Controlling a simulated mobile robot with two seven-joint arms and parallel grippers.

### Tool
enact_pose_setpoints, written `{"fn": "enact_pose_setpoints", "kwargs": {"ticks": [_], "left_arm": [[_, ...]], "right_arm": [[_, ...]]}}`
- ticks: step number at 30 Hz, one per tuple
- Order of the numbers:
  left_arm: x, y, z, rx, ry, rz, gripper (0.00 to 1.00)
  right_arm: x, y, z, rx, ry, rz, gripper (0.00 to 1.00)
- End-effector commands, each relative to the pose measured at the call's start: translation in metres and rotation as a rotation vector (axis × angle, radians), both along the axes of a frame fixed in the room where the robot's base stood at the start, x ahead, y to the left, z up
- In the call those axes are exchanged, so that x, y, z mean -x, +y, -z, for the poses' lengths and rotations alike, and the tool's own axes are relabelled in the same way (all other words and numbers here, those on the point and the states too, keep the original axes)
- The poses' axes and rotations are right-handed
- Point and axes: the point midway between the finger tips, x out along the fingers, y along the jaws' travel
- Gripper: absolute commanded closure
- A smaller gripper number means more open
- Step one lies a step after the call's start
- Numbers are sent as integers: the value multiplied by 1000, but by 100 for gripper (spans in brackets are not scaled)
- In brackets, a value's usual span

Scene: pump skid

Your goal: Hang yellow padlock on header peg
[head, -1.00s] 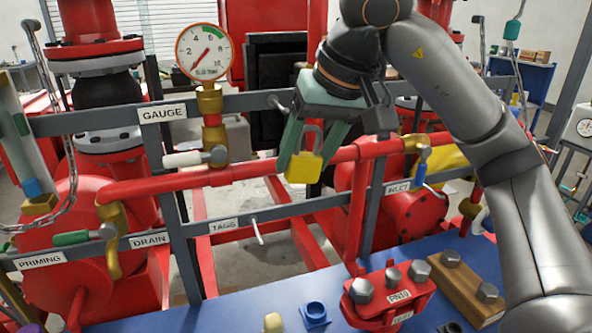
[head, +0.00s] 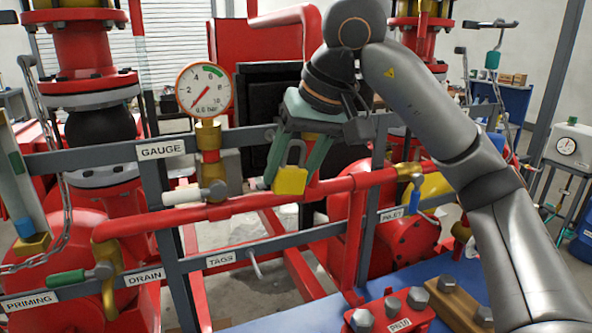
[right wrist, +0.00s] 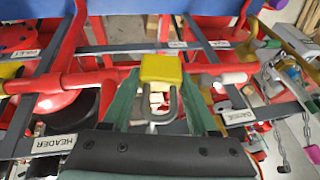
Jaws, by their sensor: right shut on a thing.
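The yellow padlock (head: 290,181) hangs below its grey shackle between the fingers of my right gripper (head: 291,184), which is shut on it. In the head view they are in front of the upper grey rail (head: 240,138) and right of the gauge. In the right wrist view the padlock body (right wrist: 161,69) and U-shaped shackle (right wrist: 152,105) show between the green fingers. The HEADER label (right wrist: 54,144) is at lower left there. I cannot clearly make out the header peg; the gripper may hide it. My left gripper is not in view.
A red pipe (head: 225,208) runs below the rail close to the padlock. The gauge (head: 204,90) and its valve (head: 205,193) stand to the left. A lower rail carries the TAGS label (head: 221,259) and a peg (head: 255,265). A blue bench top (head: 455,270) is in front.

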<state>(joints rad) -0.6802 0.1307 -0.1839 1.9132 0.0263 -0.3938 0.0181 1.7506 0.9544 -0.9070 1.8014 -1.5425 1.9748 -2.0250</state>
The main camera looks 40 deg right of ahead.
Motion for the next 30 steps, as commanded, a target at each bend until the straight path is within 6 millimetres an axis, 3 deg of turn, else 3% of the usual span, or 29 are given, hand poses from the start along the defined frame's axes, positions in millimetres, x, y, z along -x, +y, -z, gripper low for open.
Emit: {"fn": "enact_pose_setpoints", "kwargs": {"ticks": [30], "left_arm": [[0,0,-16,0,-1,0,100]], "right_arm": [[-58,-14,7,0,1,1,100]]}}
